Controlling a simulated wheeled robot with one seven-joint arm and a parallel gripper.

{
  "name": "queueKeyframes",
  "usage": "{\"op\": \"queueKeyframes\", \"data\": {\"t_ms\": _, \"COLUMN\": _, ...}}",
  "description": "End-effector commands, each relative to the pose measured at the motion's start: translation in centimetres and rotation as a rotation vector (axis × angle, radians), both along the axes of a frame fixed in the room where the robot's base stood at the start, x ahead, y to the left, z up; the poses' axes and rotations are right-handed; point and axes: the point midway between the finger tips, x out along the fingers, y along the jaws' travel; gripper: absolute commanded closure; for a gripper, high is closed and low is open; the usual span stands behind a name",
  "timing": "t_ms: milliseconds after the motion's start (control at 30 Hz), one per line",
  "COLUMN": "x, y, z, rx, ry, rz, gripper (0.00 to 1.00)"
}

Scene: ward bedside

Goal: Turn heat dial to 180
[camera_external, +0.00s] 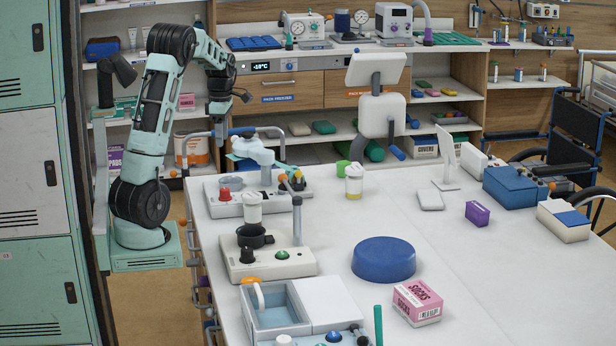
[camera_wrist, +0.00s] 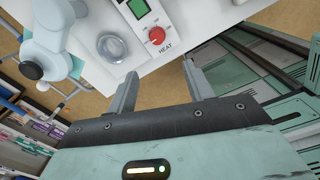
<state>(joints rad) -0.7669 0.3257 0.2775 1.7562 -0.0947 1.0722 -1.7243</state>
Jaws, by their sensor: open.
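The heat dial (camera_wrist: 157,35) is a red knob on a white unit (camera_wrist: 175,50), with the word HEAT printed beside it in the wrist view. It also shows in the external view as the red knob (camera_external: 224,194) at the left end of the unit on the table's far left. Its setting is too small to read. My gripper (camera_wrist: 160,70) is open and empty. Its two grey fingers are apart and point toward the dial without touching it. In the external view my gripper (camera_external: 219,118) hangs above and behind the unit.
Beside the dial are a round glass dish (camera_wrist: 111,47) and a green screen (camera_wrist: 138,8). A white and pale-blue jointed head (camera_external: 254,150) rises from the unit close by. A second unit with a black knob (camera_external: 247,256) stands nearer. Lockers (camera_external: 35,180) stand left.

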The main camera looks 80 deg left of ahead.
Motion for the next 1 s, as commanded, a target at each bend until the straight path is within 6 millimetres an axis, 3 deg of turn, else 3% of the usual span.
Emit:
{"op": "queueKeyframes", "data": {"t_ms": 267, "x": 0.2, "y": 0.7, "z": -1.4, "rx": -0.007, "ry": -0.002, "rz": 0.084, "gripper": 0.48}}
{"op": "queueKeyframes", "data": {"t_ms": 800, "x": 0.1, "y": 0.6, "z": -12.3, "rx": -0.008, "ry": 0.000, "rz": 0.081, "gripper": 0.48}}
{"op": "queueKeyframes", "data": {"t_ms": 1000, "x": 0.1, "y": 0.6, "z": -15.5, "rx": -0.006, "ry": -0.001, "rz": 0.081, "gripper": 0.48}}
